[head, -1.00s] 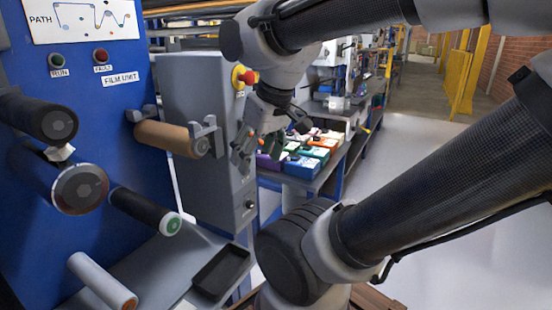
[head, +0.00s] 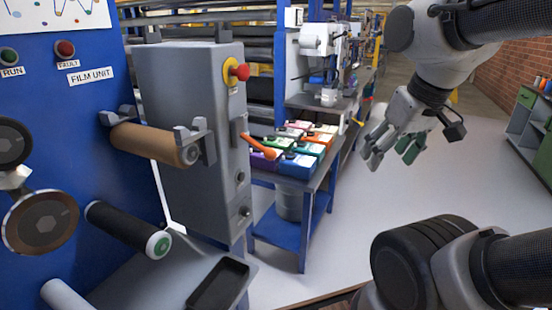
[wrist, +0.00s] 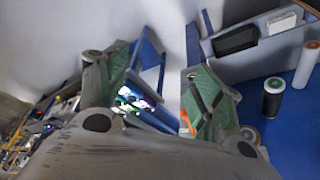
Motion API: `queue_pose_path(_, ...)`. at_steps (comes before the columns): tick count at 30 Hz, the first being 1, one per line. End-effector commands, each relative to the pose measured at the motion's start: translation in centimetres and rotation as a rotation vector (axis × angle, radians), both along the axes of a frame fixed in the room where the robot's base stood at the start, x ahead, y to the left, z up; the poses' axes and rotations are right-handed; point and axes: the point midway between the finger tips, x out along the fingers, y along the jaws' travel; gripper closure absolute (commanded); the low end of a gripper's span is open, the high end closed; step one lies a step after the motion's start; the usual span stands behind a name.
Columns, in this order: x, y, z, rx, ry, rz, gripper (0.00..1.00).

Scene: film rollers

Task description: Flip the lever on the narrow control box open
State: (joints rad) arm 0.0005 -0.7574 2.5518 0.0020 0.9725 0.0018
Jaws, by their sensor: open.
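The narrow grey control box (head: 195,130) stands right of the blue film unit in the head view. Its orange lever (head: 259,147) sticks out to the right from its right-hand side, sloping slightly down. A red knob on a yellow plate (head: 237,74) is higher on the same box. My gripper (head: 391,152) is open and empty, well to the right of the lever and apart from it. In the wrist view its green-padded fingers (wrist: 160,85) are spread. A small orange patch shows there between the fingers, but I cannot tell what it is.
The blue film unit (head: 55,110) with a brown roller (head: 150,143) and a black roller (head: 128,228) is at the left. A black tray (head: 218,286) lies low in front. A blue bench (head: 322,172) with coloured boxes stands behind the lever. The floor (head: 320,235) at right is clear.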

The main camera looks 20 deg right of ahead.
Motion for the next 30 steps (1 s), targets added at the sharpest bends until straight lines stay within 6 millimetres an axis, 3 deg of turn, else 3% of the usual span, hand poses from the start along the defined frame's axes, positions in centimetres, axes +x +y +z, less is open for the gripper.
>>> queue_pose_path(1,0.0,0.0,0.0,0.0,0.0,0.0,0.41)
queue_pose_path(5,0.2,0.6,-0.1,0.0,0.005,0.03,0.64)
queue_pose_path(11,1.9,3.8,-3.3,-0.014,0.165,0.177,1.0)
queue_pose_path(20,5.3,8.4,-8.8,-0.213,0.47,0.469,1.0)
queue_pose_path(30,9.4,12.3,-14.2,-0.662,0.749,0.732,1.0)
